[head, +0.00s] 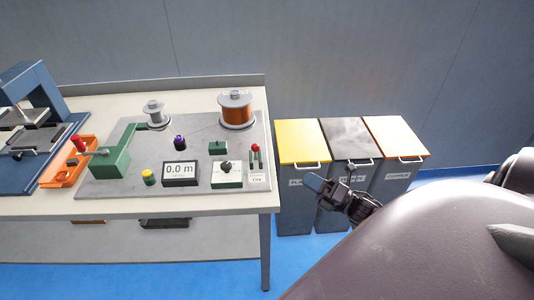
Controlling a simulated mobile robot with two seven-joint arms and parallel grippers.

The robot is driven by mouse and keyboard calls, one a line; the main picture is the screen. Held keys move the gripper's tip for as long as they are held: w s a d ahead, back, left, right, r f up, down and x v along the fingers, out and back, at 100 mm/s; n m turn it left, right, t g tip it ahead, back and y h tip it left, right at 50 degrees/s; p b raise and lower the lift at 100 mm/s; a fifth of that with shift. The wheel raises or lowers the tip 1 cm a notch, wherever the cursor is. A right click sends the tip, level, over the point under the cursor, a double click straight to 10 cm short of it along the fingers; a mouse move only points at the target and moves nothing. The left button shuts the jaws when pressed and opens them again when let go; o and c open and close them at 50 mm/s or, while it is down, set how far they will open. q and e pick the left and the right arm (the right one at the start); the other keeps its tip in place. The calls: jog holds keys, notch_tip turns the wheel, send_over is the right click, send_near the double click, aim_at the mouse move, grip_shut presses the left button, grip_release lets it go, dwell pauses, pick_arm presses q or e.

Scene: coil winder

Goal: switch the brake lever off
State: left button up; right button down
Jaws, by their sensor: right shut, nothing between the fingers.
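A small lever with a red knob (255,148) stands between green posts at the right end of the grey winder plate (215,142). My right gripper (315,183) is shut and empty. In the picture it shows to the right of the lever, past the table's right edge and in front of the bins, apart from the lever. My left gripper is not in view.
A knob box (227,174), a display reading 0.0 m (180,172) and a yellow button (148,177) sit left of the lever. A copper spool (236,107) stands behind. Yellow (302,143), grey and orange-lidded bins stand right of the table.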

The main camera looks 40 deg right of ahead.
aim_at(256, 152)
dwell(0.3)
jog(key=p+x, duration=0.1)
jog(key=x, duration=1.3)
jog(key=shift+r, duration=0.1)
